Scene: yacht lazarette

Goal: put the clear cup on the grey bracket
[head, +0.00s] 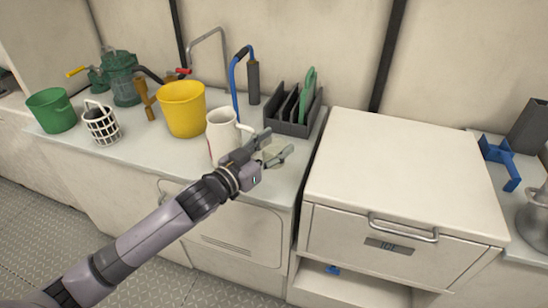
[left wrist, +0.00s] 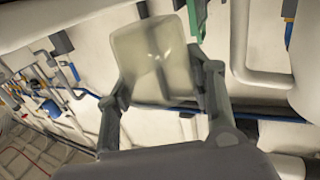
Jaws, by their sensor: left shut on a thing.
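My left gripper (head: 275,146) is above the counter near its front right edge, just right of the white jug. It also shows in the left wrist view (left wrist: 160,85), where its two fingers are shut on the clear cup (left wrist: 152,62). The cup is a see-through, pale, squarish vessel; in the head view it hardly stands out between the fingers. A dark grey block-like piece (head: 527,127) stands at the far right, behind a blue bracket (head: 500,160). I cannot tell for sure that it is the grey bracket. My right gripper is not in view.
A white jug (head: 222,138) stands close beside my gripper. A dark slotted rack (head: 291,122) with a green piece is behind it. A yellow bucket (head: 183,112) and white basket (head: 101,125) stand left. The ice chest top (head: 405,165) is clear.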

